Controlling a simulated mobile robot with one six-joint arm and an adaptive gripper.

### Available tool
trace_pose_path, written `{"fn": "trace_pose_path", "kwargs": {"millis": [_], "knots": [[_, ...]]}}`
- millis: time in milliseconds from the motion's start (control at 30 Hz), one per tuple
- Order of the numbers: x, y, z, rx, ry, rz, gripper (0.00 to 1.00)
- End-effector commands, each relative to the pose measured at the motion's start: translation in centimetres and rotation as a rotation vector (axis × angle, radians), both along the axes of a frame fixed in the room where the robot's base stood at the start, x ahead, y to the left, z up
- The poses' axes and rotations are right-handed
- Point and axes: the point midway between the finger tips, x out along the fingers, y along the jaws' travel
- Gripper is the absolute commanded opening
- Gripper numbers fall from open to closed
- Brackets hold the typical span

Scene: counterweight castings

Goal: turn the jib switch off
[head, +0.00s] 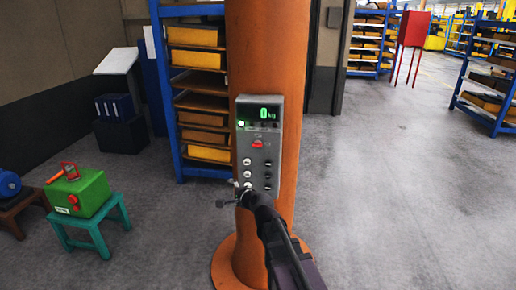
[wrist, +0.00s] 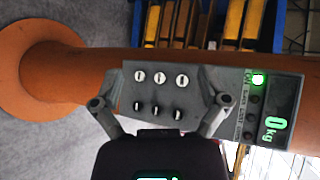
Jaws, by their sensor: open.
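A grey control box (head: 259,130) is mounted on the orange column. Which control is the jib switch I cannot tell. My gripper (wrist: 158,100) is open and empty in front of the box's lower part. The red knob is hidden there.
A green case (head: 80,192) with a red handle stands on a teal stool (head: 92,222) at left. A blue rack (head: 178,110) with yellow bins is behind the orange column (head: 266,50). The floor (head: 400,190) at right is clear.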

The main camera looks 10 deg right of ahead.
Motion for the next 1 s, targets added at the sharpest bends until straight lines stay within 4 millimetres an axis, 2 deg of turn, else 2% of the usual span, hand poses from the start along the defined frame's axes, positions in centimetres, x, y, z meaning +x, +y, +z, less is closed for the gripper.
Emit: {"fn": "trace_pose_path", "kwargs": {"millis": [33, 200, 400, 600, 700, 833, 1000], "knots": [[1.3, 0.0, 0.9, 0.093, -0.018, -0.056, 0.94], [4.4, -1.0, 4.0, 0.444, -0.069, -0.260, 0.94], [7.1, -3.5, 6.1, 0.861, -0.113, -0.498, 0.94], [8.5, -6.3, 6.4, 1.230, -0.144, -0.712, 0.94], [8.7, -7.3, 6.1, 1.360, -0.155, -0.791, 0.94], [8.8, -8.0, 5.8, 1.461, -0.167, -0.854, 0.94], [8.7, -8.4, 5.6, 1.502, -0.172, -0.882, 0.94]]}}
